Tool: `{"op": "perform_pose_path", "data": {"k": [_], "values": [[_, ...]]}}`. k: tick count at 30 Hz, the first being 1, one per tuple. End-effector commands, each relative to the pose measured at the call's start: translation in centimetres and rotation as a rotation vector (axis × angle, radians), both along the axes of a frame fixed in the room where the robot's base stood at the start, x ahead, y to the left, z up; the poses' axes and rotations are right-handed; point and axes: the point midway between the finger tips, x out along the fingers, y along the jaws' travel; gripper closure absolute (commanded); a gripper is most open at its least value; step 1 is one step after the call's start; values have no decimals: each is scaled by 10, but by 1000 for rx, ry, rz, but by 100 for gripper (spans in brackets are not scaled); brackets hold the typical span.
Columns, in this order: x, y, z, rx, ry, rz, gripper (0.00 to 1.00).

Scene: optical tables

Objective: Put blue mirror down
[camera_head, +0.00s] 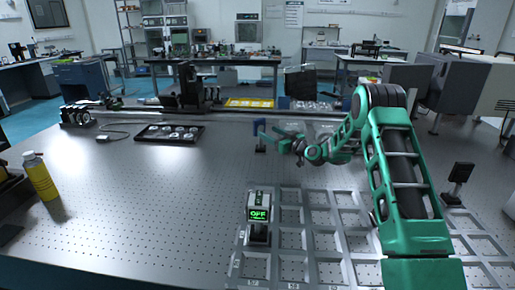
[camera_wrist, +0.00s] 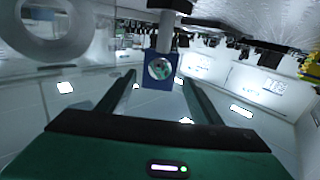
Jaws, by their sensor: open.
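The blue mirror (camera_head: 260,129) stands upright on its post and dark base on the optical table, left of my gripper (camera_head: 281,133). In the wrist view, which looks upside down, the blue square mount with its round mirror face (camera_wrist: 160,69) shows ahead, about between the two fingertips. My gripper (camera_wrist: 157,75) is open, with a finger on each side and clear gaps to the mount. I cannot tell whether the mirror is just beyond the fingertips or slightly between them. The base meets the table surface in the head view.
A display reading OFF (camera_head: 259,213) stands at the front near a compartmented grid tray (camera_head: 292,262). A black tray of round optics (camera_head: 169,133) lies at left, a yellow bottle (camera_head: 41,177) at far left. A dark post-mounted part (camera_head: 459,174) stands at right. The table's left middle is clear.

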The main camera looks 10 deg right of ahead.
Motion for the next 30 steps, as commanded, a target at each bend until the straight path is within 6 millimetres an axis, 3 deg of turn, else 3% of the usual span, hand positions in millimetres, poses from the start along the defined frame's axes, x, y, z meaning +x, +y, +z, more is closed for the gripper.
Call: {"op": "perform_pose_path", "data": {"k": [12, 21, 22, 29, 30], "values": [[43, 19, -3, 0, 0, 2, 41], [48, 21, -2, 0, 1, 0, 41], [48, 21, -2, 0, 1, 0, 43], [48, 20, -3, 0, 1, -1, 98], [48, 20, -3, 0, 1, -1, 100]]}}
